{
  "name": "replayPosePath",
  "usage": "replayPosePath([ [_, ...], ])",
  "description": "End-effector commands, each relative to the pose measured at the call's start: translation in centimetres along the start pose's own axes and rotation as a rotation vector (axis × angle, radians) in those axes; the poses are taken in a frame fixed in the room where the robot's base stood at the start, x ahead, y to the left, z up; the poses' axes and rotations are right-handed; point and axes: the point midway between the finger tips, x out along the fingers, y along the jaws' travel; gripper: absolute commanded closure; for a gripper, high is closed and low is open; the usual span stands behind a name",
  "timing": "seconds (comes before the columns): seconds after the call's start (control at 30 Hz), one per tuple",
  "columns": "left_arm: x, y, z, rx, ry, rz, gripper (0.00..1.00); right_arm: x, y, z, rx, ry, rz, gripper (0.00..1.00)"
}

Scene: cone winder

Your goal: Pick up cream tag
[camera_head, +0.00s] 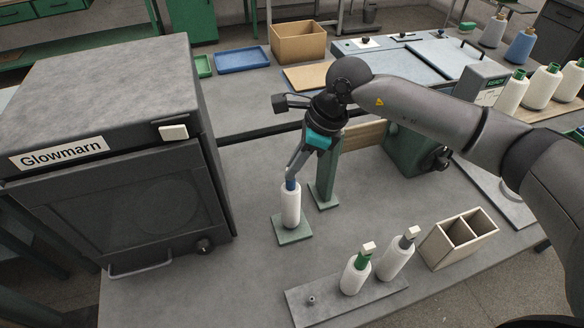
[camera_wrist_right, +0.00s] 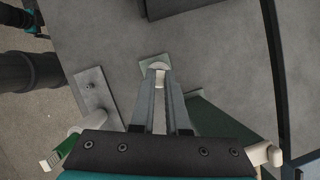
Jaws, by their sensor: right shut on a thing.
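Two cream tags stand at the front of the table in the head view. One tag (camera_head: 368,247) sits on the green tip of a white cone (camera_head: 352,277); the other tag (camera_head: 412,232) sits on the grey tip of a second white cone (camera_head: 394,262). My right gripper (camera_head: 291,180) is away from both tags, to their left and farther back.
Both tagged cones stand on a grey peg board (camera_head: 306,311) with a bare peg at left. A divided cream box (camera_head: 458,238) is right of them. A green post (camera_head: 325,183) stands close behind my right gripper. The Glowmarn cabinet (camera_head: 110,165) fills the left.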

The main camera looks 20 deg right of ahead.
Motion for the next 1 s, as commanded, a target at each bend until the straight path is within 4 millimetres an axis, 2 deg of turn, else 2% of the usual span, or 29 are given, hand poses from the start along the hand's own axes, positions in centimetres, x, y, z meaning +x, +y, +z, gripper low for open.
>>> replayPosePath([
  [0.17,0.0,0.0,0.0,0.000,0.000,0.000,0.05,-0.7,-0.1,0.3,-0.001,0.000,-0.001,1.00],
  [0.33,0.0,0.0,0.0,0.001,0.000,0.000,0.05,-2.9,-0.1,1.2,-0.002,-0.002,-0.004,1.00],
  [0.8,0.1,0.0,-0.1,0.001,0.001,0.000,0.05,-14.7,-0.1,6.2,-0.002,-0.003,-0.005,1.00],
  [1.0,0.1,0.0,-0.1,0.000,0.002,0.000,0.05,-17.6,0.0,7.3,-0.001,-0.001,-0.002,1.00],
])
